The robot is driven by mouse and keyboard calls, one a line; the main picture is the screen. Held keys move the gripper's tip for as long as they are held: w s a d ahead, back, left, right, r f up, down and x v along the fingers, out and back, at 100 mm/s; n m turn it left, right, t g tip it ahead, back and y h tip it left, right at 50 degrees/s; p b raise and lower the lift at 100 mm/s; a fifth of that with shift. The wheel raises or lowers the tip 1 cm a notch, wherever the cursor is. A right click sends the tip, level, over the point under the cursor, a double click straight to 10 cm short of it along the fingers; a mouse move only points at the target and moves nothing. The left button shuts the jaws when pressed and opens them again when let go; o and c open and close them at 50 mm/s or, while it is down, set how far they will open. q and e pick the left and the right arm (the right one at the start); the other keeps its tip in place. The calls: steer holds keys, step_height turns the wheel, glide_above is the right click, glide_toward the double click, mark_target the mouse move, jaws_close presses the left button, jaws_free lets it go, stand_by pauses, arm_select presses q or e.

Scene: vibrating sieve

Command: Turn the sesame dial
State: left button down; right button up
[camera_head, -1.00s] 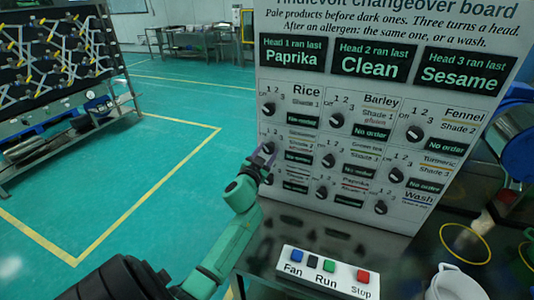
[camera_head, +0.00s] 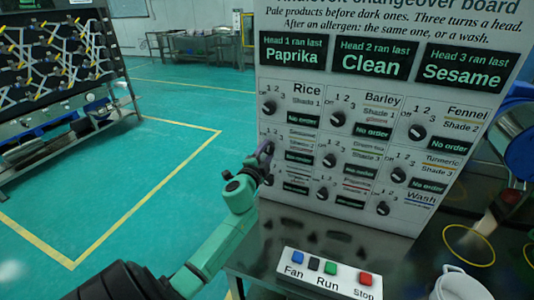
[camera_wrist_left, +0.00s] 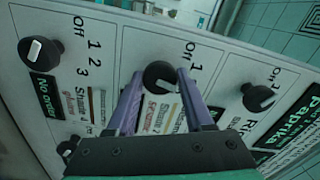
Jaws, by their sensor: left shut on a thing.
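The sesame dial (camera_wrist_left: 160,77) is a round black knob on the white changeover board (camera_wrist_left: 228,62). Its printed label below reads Sesame, Shade 2, partly covered by my gripper. In the left wrist view the two purple fingers of my left gripper (camera_wrist_left: 159,80) lie on either side of the knob and are shut on it. In the head view my left gripper (camera_head: 264,153) is at the board's left edge, in the second row of dials, and hides most of the knob. I cannot read the dial's setting. My right gripper is in neither view.
The rice dial (camera_head: 269,108) is just above, and the green tea dial (camera_head: 328,160) is to the right. A button box (camera_head: 330,272) with Fan, Run and Stop stands on the dark table before the board. A white jug (camera_head: 458,284) stands at lower right.

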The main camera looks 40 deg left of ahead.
arm_select(q)
steer(key=shift+f+m, duration=0.1)
steer(key=shift+m, duration=0.6)
steer(key=shift+c, duration=1.5)
jaws_free()
steer(key=shift+s, duration=0.1)
steer(key=b+v, duration=0.2)
steer(key=v, duration=1.2)
steer(key=shift+s, duration=0.25)
